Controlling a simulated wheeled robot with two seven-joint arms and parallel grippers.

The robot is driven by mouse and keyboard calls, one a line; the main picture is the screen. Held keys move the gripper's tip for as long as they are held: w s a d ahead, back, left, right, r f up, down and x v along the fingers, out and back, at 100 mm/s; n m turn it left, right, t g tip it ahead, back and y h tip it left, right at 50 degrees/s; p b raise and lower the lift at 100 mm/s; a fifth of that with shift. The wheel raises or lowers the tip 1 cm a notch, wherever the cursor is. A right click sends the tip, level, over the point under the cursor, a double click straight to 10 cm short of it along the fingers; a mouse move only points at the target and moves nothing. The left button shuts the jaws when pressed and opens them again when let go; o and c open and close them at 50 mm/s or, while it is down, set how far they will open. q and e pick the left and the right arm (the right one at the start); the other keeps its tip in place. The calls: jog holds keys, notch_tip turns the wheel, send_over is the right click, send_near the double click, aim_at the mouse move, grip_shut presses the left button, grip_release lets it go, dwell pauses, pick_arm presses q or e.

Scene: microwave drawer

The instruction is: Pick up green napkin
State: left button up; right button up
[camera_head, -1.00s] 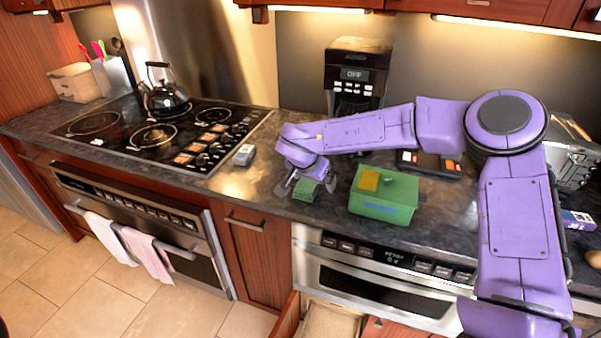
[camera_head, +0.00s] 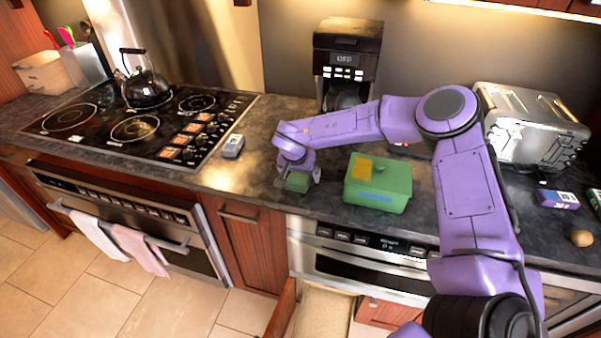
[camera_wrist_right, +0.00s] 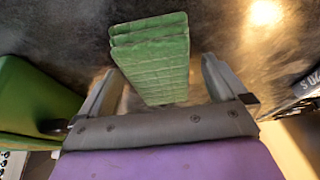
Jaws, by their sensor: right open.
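The green napkin (camera_head: 298,182) lies folded on the dark countertop, just left of the green box. In the right wrist view the napkin (camera_wrist_right: 152,55) shows its layered edge and stitched surface, between the two fingers and reaching out past them. My right gripper (camera_head: 300,182) is open around it, with one finger on each side and a gap visible beside both. The gripper fingers also show in the right wrist view (camera_wrist_right: 160,92). My left gripper is not in view.
A green lidded box (camera_head: 378,190) stands close to the right of my gripper. A grey device (camera_head: 233,146) lies by the stove (camera_head: 135,125). A coffee maker (camera_head: 345,65) and toaster (camera_head: 530,125) stand at the back. An open drawer (camera_head: 325,312) is below the counter.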

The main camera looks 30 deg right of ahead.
jog(key=shift+s+r, duration=0.1)
jog(key=shift+s, duration=0.05)
jog(key=shift+c, duration=1.2)
jog(key=c, duration=0.8)
notch_tip(320, 180, up, 3)
jog(key=shift+f+b, duration=0.2)
jog(key=shift+b, duration=0.1)
jog(key=s+r+b, duration=0.1)
jog(key=s+r, duration=0.2)
jog(key=s, duration=0.1)
jog(key=s+r+b, duration=0.1)
jog(key=s+r, duration=0.3)
jog(key=s, duration=0.1)
jog(key=s+r, duration=0.3)
jog(key=s, duration=0.2)
jog(key=shift+d+r+b, duration=0.15)
jog(key=shift+d+b, duration=0.25)
